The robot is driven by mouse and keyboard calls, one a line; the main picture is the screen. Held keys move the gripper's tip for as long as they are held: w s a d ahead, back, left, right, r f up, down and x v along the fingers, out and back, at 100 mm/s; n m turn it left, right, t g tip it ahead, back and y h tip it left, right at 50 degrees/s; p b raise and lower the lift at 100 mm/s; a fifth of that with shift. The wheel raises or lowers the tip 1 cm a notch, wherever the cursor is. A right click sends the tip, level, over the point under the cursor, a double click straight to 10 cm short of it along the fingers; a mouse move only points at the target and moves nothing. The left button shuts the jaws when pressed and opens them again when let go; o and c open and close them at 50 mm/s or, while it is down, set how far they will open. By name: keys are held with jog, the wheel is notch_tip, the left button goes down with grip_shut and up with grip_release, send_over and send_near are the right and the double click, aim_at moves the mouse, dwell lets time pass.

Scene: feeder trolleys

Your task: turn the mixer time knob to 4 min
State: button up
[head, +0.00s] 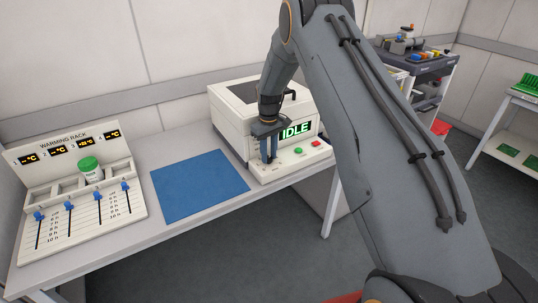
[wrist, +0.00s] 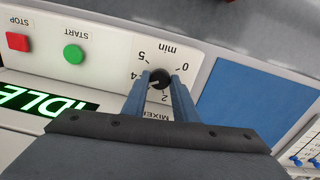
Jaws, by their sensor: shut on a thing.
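The mixer (head: 232,130) is a white box on the bench, with a lit IDLE display that also shows in the wrist view (wrist: 40,100). Its time knob (wrist: 160,76) is round and black with a white pointer line. The pointer aims left and slightly down in the wrist view, close to the 4 mark and a little toward the 2 side. My gripper (wrist: 160,88) is shut on the knob, one blue-grey finger on each side. In the head view my gripper (head: 269,160) points down at the front panel and hides the knob. The left finger covers part of the scale.
The green START button (wrist: 74,54) and red STOP button (wrist: 18,41) sit beside the knob. A blue mat (head: 199,186) lies bare left of the mixer. The warming rack (head: 75,180) holds a green-lidded jar (head: 90,169). Trolleys (head: 427,75) stand at the right.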

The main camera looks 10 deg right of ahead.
aim_at(269, 158)
jog(key=shift+w+f+m+b, duration=0.1)
jog(key=shift+m+b, duration=0.6)
jog(key=shift+b, duration=0.1)
jog(key=shift+m+b, duration=0.6)
jog(key=shift+m, duration=0.2)
jog(key=o, duration=1.1)
jog(key=shift+c, duration=0.2)
jog(key=shift+r, duration=0.25)
notch_tip(269, 158, up, 7)
jog(key=shift+f+b, duration=0.2)
jog(key=shift+b, duration=0.9)
jog(key=shift+r, duration=0.5)
jog(key=shift+s, duration=0.2)
